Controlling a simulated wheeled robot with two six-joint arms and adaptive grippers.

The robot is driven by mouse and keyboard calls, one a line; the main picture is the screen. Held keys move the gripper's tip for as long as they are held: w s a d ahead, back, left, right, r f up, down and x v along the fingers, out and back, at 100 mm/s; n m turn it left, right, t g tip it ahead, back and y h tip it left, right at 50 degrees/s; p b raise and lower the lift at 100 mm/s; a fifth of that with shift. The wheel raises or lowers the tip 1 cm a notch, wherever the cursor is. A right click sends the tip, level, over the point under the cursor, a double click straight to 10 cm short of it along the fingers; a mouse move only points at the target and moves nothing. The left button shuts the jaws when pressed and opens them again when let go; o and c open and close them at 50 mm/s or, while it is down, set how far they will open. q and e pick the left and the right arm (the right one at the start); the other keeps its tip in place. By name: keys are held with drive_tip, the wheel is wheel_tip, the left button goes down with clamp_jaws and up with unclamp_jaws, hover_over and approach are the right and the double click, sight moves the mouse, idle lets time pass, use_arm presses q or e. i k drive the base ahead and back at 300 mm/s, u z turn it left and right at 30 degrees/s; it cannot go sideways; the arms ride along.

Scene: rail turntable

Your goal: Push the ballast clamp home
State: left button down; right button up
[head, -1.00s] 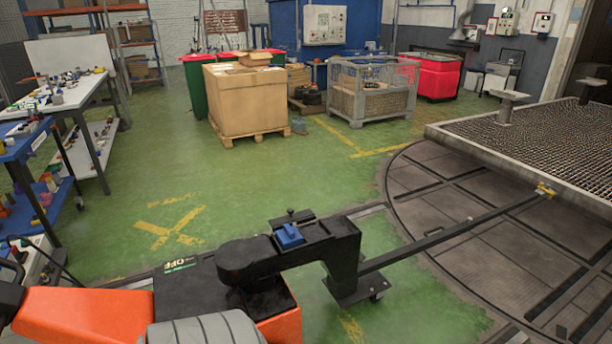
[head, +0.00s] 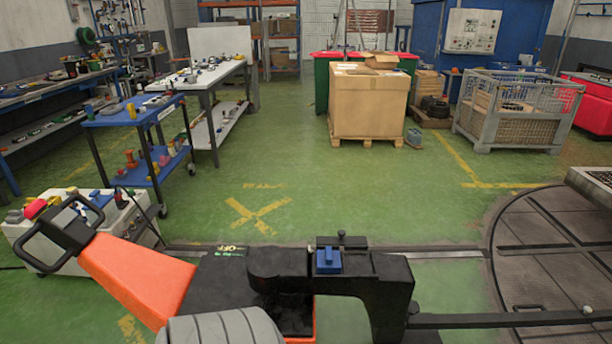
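An orange and black machine with a looped black handle (head: 52,235) lies across the lower left of the head view. Its orange body (head: 135,275) leads to a black arm (head: 285,270) that runs to the right. A small blue block (head: 328,261) sits on top of that arm, beside a black knob (head: 341,236). A grey ribbed roller-like part (head: 225,328) is cut off by the bottom edge. I cannot tell for sure which part is the ballast clamp. Neither of my grippers is in view.
A dark bar (head: 500,319) runs right from the machine over the round turntable (head: 540,240). A cardboard box (head: 367,103) stands behind. Green floor between is clear.

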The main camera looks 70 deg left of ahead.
sight(350, 243)
drive_tip(key=u, duration=0.9)
drive_tip(key=i, duration=0.9)
drive_tip(key=u, duration=0.8)
